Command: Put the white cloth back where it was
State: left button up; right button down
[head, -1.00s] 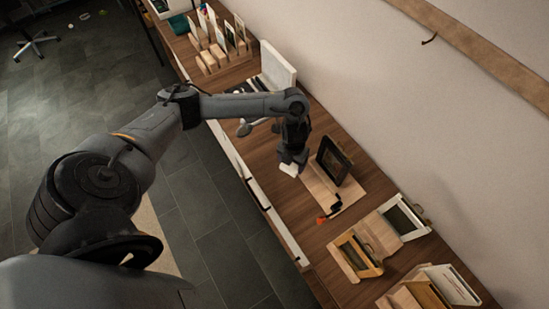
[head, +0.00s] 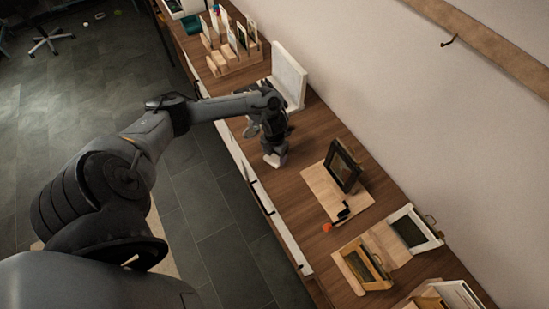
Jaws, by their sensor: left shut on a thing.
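My left gripper (head: 274,154) is low over the wooden table (head: 300,168), pointing down. It is shut on the white cloth (head: 275,160), of which only a small pale patch shows at the fingertips. The rest of the cloth is hidden by the gripper, and I cannot tell whether it touches the table. My right gripper is not in view.
To the right stands a dark-framed panel (head: 344,167) on a light wooden board (head: 322,187), with a small orange-tipped item (head: 327,227) near it. Open wooden cases (head: 363,266) lie at the lower right. A white upright panel (head: 289,74) and card holders (head: 236,58) are beyond the arm.

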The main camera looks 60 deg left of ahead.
aim_at(275, 156)
pick_arm(q)
jog(key=shift+f, duration=1.45)
jog(key=o, duration=0.9)
jog(key=shift+o, duration=0.2)
